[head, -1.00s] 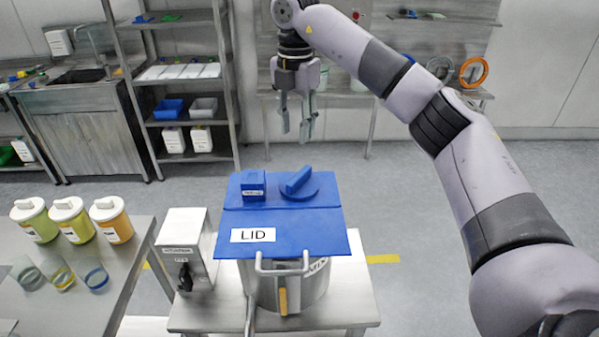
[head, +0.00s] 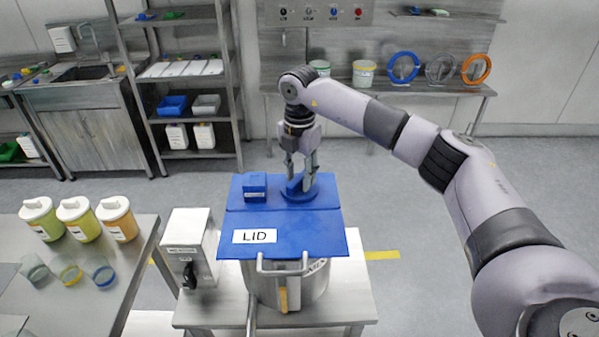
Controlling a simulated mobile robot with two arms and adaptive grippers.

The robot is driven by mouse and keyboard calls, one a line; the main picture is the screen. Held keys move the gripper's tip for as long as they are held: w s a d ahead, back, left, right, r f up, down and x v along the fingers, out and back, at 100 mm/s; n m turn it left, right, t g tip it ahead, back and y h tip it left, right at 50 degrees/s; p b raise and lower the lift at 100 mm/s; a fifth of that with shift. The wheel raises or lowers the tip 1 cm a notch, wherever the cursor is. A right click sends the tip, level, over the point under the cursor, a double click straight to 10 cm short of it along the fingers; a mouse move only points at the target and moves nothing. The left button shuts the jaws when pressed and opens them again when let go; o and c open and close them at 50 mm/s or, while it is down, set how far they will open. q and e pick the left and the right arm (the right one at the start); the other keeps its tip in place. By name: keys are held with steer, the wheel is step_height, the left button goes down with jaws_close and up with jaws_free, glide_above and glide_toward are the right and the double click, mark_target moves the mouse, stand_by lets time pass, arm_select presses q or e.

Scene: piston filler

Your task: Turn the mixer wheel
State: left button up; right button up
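The mixer wheel (head: 299,195) is a blue round disc with a raised bar across it, on the right part of a blue lid (head: 285,232) marked "LID". The lid covers a steel mixer pot (head: 305,289) on a small table. My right gripper (head: 301,182) points straight down at the wheel from above. Its two fingers are apart, one on each side of the raised bar, and partly hide it. A gap still shows between the fingers; whether they touch the bar is hard to tell. My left gripper is not in view.
A blue block (head: 255,186) stands on the lid left of the wheel. A grey switch box (head: 190,248) with a black knob stands left of the pot. Yellow and orange lidded jars (head: 78,219) stand on the left table. Open floor lies behind the pot.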

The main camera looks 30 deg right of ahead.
steer(key=shift+c, duration=0.5)
jaws_close()
steer(key=shift+n, duration=0.3)
steer(key=n+b, duration=0.1)
steer(key=n, duration=0.3)
steer(key=shift+n+b, duration=0.3)
steer(key=shift+b, duration=0.05)
steer(key=n+b, duration=0.1)
steer(key=n, duration=0.5)
steer(key=n+b, duration=0.1)
steer(key=n, duration=0.5)
steer(key=shift+n, duration=0.4)
steer(key=n, duration=0.3)
steer(key=shift+r+n, duration=0.1)
steer(key=shift+n, duration=1.8)
